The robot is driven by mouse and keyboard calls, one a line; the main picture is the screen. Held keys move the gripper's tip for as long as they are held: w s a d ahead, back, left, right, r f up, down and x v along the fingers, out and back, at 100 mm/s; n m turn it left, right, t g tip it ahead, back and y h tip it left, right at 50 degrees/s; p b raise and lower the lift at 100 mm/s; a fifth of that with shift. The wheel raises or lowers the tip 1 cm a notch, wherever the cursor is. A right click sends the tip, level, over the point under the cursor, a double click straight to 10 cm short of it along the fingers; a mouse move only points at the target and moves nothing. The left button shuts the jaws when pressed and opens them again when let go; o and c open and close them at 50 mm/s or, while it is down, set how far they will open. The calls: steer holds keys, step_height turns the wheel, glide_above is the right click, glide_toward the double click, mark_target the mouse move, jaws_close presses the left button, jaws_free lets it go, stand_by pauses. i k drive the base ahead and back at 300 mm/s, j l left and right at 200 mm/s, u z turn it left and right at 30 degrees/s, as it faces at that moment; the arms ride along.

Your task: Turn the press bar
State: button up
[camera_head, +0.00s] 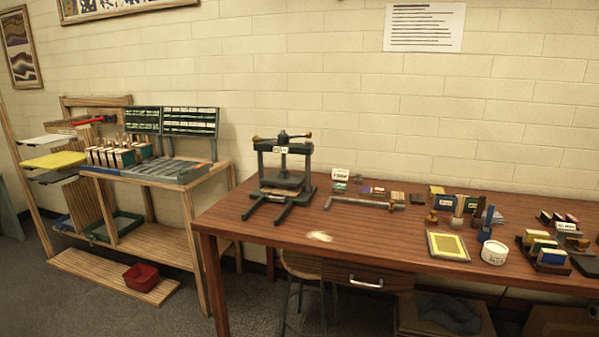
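A dark green press (307,165) stands upright on the left part of the brown wooden table. Its press bar (296,136) lies across the top, roughly level, with a brass-coloured knob at each end and a screw post in the middle. A small white label is fixed to the front of the press's top beam. The two feet of the press extend forward on the table. My gripper is not in this view, and nothing touches the bar.
A yellow framed tray (447,246), a white tub (494,252) and several blocks stand farther right. A wooden bench (200,180) stands at left; a brick wall is behind.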

mark_target(282, 139)
steer(key=i+u, duration=0.2)
steer(key=i, duration=0.3)
steer(key=i+l+u, duration=0.2)
steer(key=i, duration=0.25)
steer(key=i+l+u, duration=0.15)
steer(key=i, duration=0.35)
